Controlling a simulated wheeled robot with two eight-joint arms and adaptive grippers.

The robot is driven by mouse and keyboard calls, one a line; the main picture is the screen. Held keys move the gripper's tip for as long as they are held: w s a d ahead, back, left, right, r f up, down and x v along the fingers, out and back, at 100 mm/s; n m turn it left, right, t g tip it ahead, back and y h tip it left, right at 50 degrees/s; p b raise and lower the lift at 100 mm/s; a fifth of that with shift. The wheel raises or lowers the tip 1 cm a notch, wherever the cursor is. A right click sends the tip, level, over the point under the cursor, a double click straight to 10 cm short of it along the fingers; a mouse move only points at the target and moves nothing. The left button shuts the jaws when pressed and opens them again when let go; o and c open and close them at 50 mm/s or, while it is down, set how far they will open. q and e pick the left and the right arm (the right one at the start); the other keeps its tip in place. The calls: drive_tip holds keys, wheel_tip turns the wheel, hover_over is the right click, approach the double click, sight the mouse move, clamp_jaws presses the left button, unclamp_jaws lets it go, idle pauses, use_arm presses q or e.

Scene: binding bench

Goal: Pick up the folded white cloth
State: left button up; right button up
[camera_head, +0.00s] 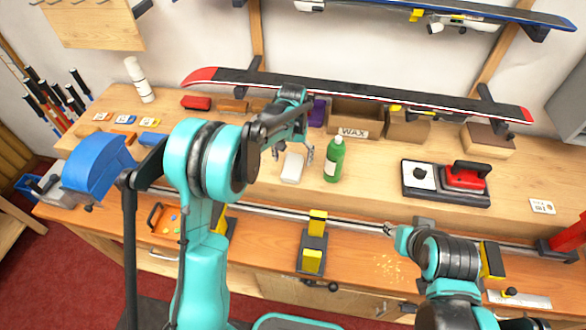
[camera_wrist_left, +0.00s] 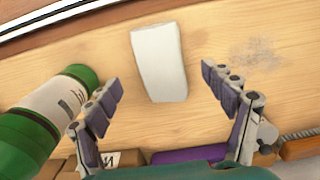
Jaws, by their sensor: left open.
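The folded white cloth (camera_head: 292,167) lies flat on the wooden bench, left of the green bottle. In the left wrist view the cloth (camera_wrist_left: 159,62) is a white slab ahead of the fingertips, lying between their lines. My left gripper (camera_head: 293,149) is open and empty above the bench beside the cloth; its spread fingers (camera_wrist_left: 162,80) show no contact with the cloth. My right arm is at the lower right of the head view, and its gripper (camera_head: 390,229) is small there; its jaws are not clear.
The green bottle (camera_head: 335,159) stands close right of the cloth; it also shows in the left wrist view (camera_wrist_left: 45,120). A wax box (camera_head: 353,131) is behind. A ski (camera_head: 350,95) spans the back. Bench front is partly clear.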

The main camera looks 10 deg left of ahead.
sight(293, 166)
use_arm(q)
drive_tip(key=f, duration=0.4)
drive_tip(key=shift+w+f+b, duration=0.1)
drive_tip(key=shift+w+b, duration=0.2)
drive_tip(key=shift+b, duration=0.1)
drive_tip(key=shift+c, duration=0.7)
drive_tip(key=c, duration=1)
drive_tip(key=shift+r, duration=0.55)
drive_tip(key=r, duration=0.1)
drive_tip(key=r+p, duration=0.1)
drive_tip(key=s+r, duration=0.1)
drive_tip(key=r, duration=0.1)
drive_tip(key=shift+d, duration=0.25)
drive_tip(key=s+d+r, duration=0.1)
drive_tip(key=s+r, duration=0.1)
drive_tip(key=s, duration=0.1)
drive_tip(key=s+d+r+p, duration=0.1)
drive_tip(key=s+d+r, duration=0.1)
drive_tip(key=s, duration=0.1)
drive_tip(key=s+d+r+p, duration=0.1)
drive_tip(key=s+d+r, duration=0.1)
drive_tip(key=s, duration=0.1)
drive_tip(key=shift+s, duration=0.2)
